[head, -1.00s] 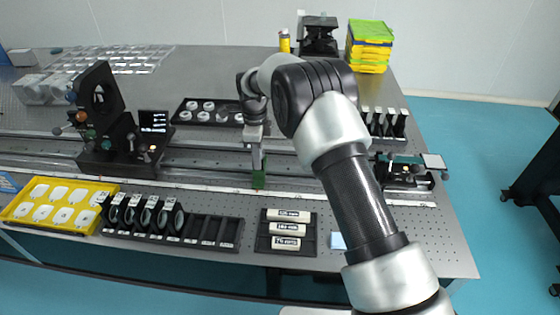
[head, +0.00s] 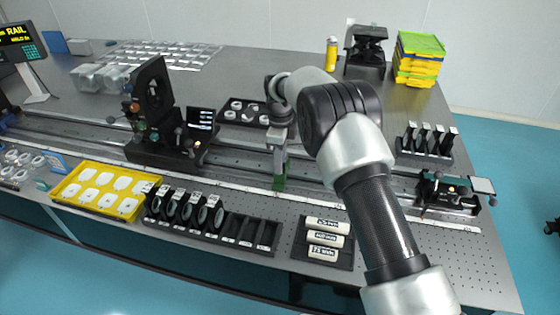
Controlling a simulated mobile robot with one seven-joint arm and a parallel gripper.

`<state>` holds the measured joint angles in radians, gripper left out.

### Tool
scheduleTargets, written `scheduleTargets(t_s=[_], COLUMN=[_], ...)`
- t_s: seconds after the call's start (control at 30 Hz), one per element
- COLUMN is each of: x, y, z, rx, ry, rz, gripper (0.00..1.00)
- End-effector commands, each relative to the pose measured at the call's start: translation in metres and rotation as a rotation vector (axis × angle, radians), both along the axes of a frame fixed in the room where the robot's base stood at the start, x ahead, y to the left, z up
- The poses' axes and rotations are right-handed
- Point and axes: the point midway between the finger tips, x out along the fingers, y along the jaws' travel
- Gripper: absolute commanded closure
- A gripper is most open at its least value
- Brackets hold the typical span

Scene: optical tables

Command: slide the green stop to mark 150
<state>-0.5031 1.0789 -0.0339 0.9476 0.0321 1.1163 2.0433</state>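The green stop (head: 279,183) sits on the front edge of the rail (head: 330,176), beside the white scale strip (head: 240,184). My gripper (head: 279,163) points down directly above the stop, its fingers reaching to the stop's top. The fingers look close together at the stop, but at this size I cannot tell whether they grip it. The marks on the scale are too small to read, so mark 150 cannot be made out.
A black optical mount with a small screen (head: 201,119) stands on the rail to the left. Another carriage (head: 447,190) stands at right. In front are a yellow tray (head: 128,208), a black lens rack (head: 236,228) and a holder of white labelled cylinders (head: 324,240).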

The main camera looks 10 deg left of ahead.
Motion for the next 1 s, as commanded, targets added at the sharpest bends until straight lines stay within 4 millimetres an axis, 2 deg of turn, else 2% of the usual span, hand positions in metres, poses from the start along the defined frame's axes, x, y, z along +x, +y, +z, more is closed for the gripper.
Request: scheduleTargets(t_s=[0.3,0.47,1.0], x=[0.000,0.001,0.001], y=[0.000,0.001,0.000], z=[0.001,0.017,0.142], rx=[0.001,0.002,0.002], ry=[-0.001,-0.002,-0.004], rz=[0.000,0.000,0.000], gripper=[0.72,0.72,0.72])
